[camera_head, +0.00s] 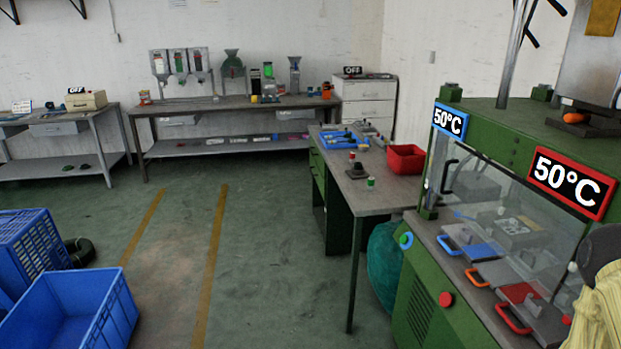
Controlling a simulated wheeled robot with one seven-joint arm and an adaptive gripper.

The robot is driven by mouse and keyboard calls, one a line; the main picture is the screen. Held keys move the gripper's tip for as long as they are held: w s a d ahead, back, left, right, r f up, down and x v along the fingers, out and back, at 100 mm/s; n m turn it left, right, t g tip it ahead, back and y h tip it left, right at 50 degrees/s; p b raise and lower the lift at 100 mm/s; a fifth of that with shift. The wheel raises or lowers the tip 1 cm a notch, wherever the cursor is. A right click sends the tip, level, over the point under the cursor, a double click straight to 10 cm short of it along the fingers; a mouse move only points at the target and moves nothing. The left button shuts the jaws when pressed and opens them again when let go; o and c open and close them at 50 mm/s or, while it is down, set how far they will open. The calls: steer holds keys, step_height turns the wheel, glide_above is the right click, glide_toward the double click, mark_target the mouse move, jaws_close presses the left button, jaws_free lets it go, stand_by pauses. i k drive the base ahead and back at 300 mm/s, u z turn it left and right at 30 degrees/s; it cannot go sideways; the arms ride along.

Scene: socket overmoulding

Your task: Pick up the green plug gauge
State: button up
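A small green and white cylinder (371,183), which looks like the green plug gauge, stands upright near the front end of the narrow table (395,196). It is small in the picture and its details are hard to make out. Just behind and left of it, a dark stand (357,172) holds a red and white piece (352,158). My gripper is not visible in this view.
A red bin (406,158) and a blue tray (345,141) share the table. A green moulding machine (440,290) fills the right side. Blue crates (75,310) stand at lower left. The floor between is largely clear. A dark and yellow object (600,300) cuts into the lower right.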

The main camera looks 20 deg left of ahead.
mark_target(371, 180)
steer(key=u, duration=0.8)
steer(key=i, duration=0.75)
steer(key=u, duration=0.45)
steer(key=i, duration=0.95)
steer(key=z, duration=0.25)
